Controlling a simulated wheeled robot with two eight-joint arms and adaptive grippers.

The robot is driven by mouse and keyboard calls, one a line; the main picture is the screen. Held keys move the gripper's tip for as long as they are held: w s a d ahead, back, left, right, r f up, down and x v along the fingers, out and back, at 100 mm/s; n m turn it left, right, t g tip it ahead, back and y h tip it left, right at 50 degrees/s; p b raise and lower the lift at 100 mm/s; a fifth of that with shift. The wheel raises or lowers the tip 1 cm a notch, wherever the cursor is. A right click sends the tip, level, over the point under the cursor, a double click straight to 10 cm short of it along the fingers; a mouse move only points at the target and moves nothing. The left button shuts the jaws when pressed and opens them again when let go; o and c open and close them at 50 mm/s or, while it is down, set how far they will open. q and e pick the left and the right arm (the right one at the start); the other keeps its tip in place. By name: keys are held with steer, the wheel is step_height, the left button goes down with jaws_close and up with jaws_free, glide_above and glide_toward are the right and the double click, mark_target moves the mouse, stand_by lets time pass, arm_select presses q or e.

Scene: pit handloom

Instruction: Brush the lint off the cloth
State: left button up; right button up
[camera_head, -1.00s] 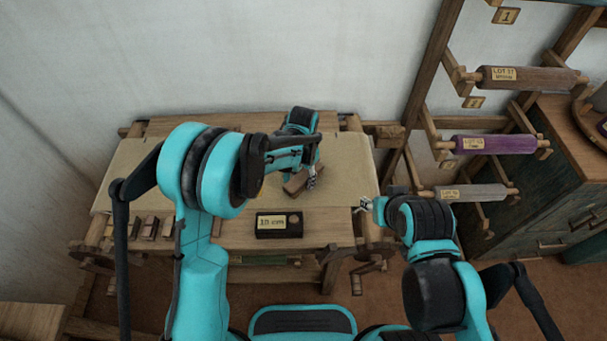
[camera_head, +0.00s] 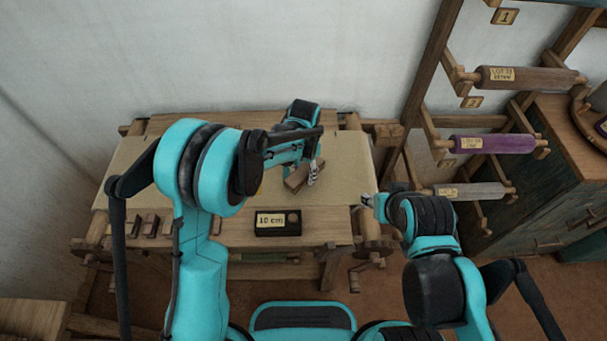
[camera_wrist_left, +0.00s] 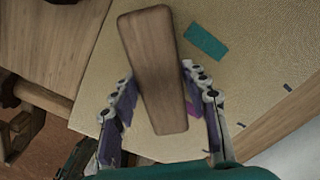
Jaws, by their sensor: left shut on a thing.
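The tan cloth (camera_head: 350,165) lies stretched across the loom, and it also shows in the left wrist view (camera_wrist_left: 250,60). My left gripper (camera_head: 308,176) is shut on a wooden brush (camera_head: 296,179) over the right half of the cloth. In the left wrist view the brush's smooth back (camera_wrist_left: 153,55) sits between the fingers; its underside is hidden, so I cannot tell whether it touches the cloth. A teal patch (camera_wrist_left: 206,43) and small dark specks (camera_wrist_left: 287,87) lie on the cloth beside it. My right gripper (camera_head: 368,200) is near the cloth's right edge; its jaws are too small to read.
A black box labelled 10 cm (camera_head: 278,222) rests on the loom's front beam (camera_head: 325,228). Several small wooden blocks (camera_head: 150,226) sit at the front left. A rack with labelled spools (camera_head: 494,144) stands at the right. My left arm covers much of the cloth's left half.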

arm_select(q)
steer(key=shift+s+a+r+p, duration=0.15)
steer(key=shift+r+p, duration=0.1)
steer(key=shift+r, duration=0.25)
steer(key=shift+w+a+r+p, duration=0.1)
steer(key=shift+r+p, duration=0.1)
steer(key=shift+r, duration=0.3)
steer(key=shift+d+r+p, duration=0.15)
steer(key=shift+r+p, duration=0.35)
steer(key=shift+r, duration=0.2)
steer(key=shift+r+p, duration=0.75)
steer(key=shift+r, duration=0.55)
